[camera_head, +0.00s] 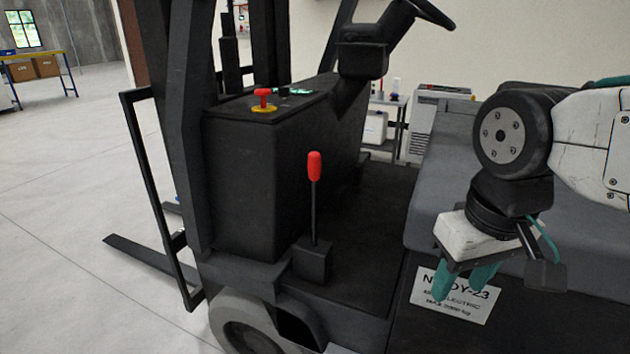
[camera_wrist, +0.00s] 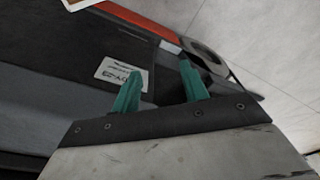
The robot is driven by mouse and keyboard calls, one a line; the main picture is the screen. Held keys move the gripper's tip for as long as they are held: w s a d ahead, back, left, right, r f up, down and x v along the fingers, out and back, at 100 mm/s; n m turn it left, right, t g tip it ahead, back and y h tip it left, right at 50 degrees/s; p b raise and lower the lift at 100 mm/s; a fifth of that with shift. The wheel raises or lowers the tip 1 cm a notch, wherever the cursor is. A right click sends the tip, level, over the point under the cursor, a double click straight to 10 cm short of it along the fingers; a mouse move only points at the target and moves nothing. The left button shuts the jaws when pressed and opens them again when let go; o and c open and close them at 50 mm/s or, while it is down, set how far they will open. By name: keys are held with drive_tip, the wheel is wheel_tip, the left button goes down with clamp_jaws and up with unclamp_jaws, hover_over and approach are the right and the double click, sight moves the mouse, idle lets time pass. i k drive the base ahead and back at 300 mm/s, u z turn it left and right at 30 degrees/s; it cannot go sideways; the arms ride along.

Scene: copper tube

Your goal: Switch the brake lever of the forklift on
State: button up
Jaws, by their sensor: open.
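The brake lever (camera_head: 314,200) of the forklift is a thin black rod with a red knob. It stands nearly upright from a small black box at the edge of the forklift's floor, in the head view. My gripper (camera_head: 468,283) is to the right of the lever and lower than its knob, well apart from it, in front of the white label. Its two green fingers are spread and empty, pointing down; they also show in the wrist view (camera_wrist: 160,85). I cannot make out the lever in the wrist view.
The forklift's black console (camera_head: 285,170) stands behind the lever, with a red button (camera_head: 263,97) on top. A steering wheel (camera_head: 432,12) is above. The grey seat body (camera_head: 432,190) and a white label (camera_head: 452,296) are on the right. Open floor lies left.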

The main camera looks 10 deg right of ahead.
sight(314, 167)
drive_tip(key=u, duration=0.05)
drive_tip(key=k, duration=0.65)
drive_tip(key=u, duration=0.65)
drive_tip(key=i, duration=1.2)
drive_tip(key=z, duration=0.25)
